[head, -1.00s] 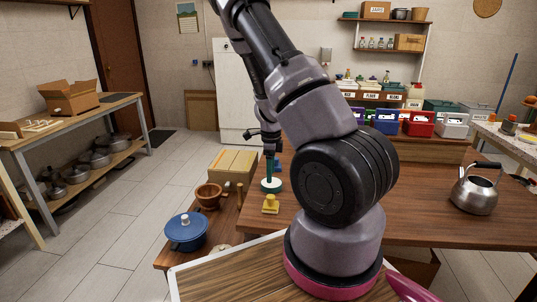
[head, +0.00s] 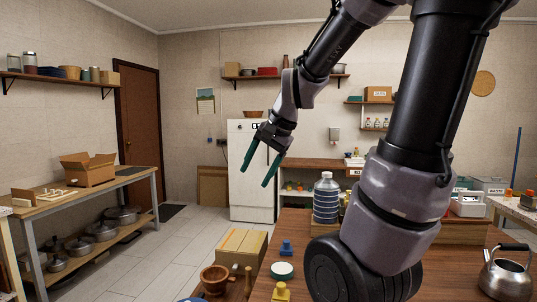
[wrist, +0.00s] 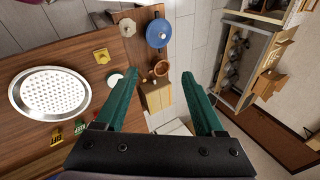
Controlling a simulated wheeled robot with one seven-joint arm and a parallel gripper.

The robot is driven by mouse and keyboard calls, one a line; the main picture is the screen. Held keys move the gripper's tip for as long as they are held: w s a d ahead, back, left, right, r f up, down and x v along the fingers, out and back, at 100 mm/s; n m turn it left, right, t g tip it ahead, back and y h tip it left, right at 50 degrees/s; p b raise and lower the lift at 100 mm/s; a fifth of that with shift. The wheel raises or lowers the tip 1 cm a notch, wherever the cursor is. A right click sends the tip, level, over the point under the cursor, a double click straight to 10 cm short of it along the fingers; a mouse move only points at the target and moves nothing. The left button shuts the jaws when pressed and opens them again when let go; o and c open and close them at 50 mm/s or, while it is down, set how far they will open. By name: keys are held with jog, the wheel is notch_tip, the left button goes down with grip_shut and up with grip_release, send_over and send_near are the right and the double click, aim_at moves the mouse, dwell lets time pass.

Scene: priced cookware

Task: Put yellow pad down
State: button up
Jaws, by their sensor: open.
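A small yellow pad (head: 281,291) rests on the wooden table near the bottom of the head view, partly cut off by the frame edge. It also shows in the wrist view (wrist: 102,56), at upper left. A round white pad with a green rim (head: 282,270) lies just behind it, and a blue piece (head: 287,248) is behind that. My gripper (head: 254,178) is open and empty, held high above and behind the pads. In the wrist view its green fingers (wrist: 158,78) stand wide apart with nothing between them.
A wooden box (head: 241,247) and brown bowl (head: 215,279) stand left of the pads. A water bottle (head: 326,198) stands behind them; a kettle (head: 505,272) is at right. A blue pot (wrist: 158,33) and perforated round tray (wrist: 50,92) show in the wrist view.

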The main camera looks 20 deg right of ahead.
jog(key=s+r+n+t+h, duration=0.1)
jog(key=s+r+n+t, duration=0.1)
jog(key=s+r+n, duration=0.3)
jog(key=s, duration=0.4)
jog(key=shift+a+r, duration=0.3)
jog(key=shift+a, duration=0.05)
